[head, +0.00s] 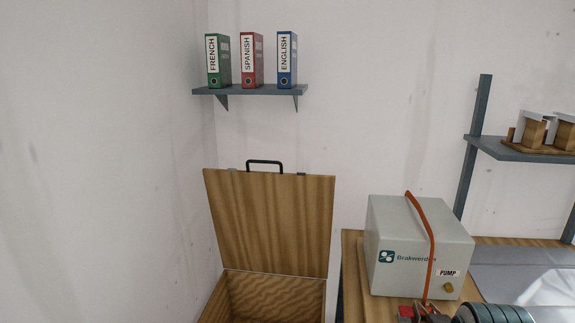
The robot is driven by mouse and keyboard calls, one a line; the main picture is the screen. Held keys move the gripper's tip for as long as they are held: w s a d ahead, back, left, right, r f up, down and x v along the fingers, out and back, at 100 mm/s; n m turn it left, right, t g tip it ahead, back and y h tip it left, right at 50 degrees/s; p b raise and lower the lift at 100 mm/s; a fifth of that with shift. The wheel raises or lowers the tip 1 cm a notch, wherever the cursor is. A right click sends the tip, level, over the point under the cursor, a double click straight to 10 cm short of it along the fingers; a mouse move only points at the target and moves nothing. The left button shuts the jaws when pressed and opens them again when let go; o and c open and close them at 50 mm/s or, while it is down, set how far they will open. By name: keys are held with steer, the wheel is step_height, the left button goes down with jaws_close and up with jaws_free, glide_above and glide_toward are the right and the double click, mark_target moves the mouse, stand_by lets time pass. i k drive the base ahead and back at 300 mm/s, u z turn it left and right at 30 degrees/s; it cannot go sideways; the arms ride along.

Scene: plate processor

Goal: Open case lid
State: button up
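The wooden case (275,292) stands at the lower middle of the head view, its lower part cut off by the picture's bottom edge. Its lid (270,222) stands raised, close to upright, at the back of the case. A black handle (265,162) sits on the lid's top edge. The inside of the case shows bare wood. My gripper (424,313) shows only in part at the bottom edge, right of the case and apart from the lid. Its fingers cannot be made out.
A grey pump box (418,248) with an orange hose (430,240) stands on a wooden table (352,275) right of the case. Green, red and blue binders (252,60) stand on a wall shelf (250,90) above. Another shelf (520,152) holds wooden blocks at right.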

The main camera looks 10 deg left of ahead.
mark_target(279, 224)
steer(key=k, duration=1.2)
steer(key=u, duration=0.5)
steer(key=i, duration=0.55)
steer(key=u, duration=0.7)
steer(key=i, duration=0.75)
steer(key=z, duration=0.5)
steer(key=i, duration=0.7)
steer(key=z, duration=0.55)
